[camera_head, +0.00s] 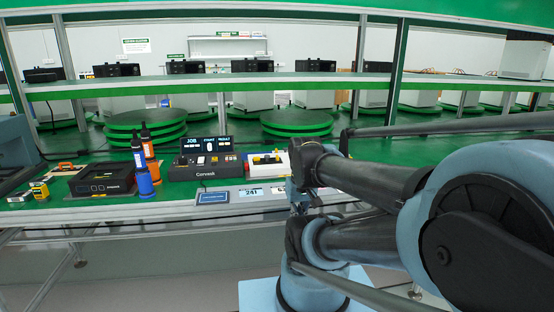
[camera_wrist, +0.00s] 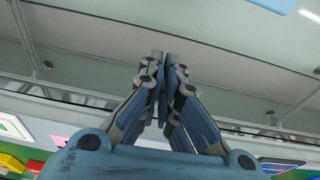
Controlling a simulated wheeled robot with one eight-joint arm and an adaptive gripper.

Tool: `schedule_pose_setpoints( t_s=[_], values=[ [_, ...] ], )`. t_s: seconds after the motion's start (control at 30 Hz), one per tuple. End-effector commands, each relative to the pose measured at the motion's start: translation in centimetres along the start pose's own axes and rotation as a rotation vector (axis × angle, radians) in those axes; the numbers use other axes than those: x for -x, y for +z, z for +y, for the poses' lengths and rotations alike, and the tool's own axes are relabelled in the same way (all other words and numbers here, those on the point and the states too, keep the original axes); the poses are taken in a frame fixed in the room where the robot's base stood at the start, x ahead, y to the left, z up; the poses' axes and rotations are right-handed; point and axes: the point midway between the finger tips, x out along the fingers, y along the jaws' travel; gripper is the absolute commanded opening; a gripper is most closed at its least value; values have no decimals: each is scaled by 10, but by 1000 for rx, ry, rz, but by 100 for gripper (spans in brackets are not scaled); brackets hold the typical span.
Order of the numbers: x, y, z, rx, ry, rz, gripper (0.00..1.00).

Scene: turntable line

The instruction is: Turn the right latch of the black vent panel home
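My gripper (camera_wrist: 163,62) shows in the wrist view with its two fingers drawn together and their tips meeting. Nothing can be seen held between them. It points at the underside and metal frame of the bench, with no latch in front of it. In the head view my arm covers the right side, and I cannot make out the gripper there. I cannot pick out a black vent panel or its right latch for sure in either view.
Green turntables (camera_head: 145,125) stand behind. A shelf (camera_head: 240,82) crosses above them. A metal rail (camera_wrist: 60,92) shows in the wrist view.

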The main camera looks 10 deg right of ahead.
Motion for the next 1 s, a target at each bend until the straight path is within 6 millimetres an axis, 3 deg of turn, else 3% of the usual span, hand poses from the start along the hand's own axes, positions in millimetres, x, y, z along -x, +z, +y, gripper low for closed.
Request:
schedule_pose_setpoints(
  t_s=[0.03,0.1,0.27,0.6,1.0],
  values=[
    [6,4,0,0,0,8,20],
    [12,3,0,0,0,9,30],
    [38,-26,0,-3,-1,-5,30],
    [106,-116,2,-10,-2,-52,30],
    [159,-233,3,-20,-4,-105,30]
  ],
)
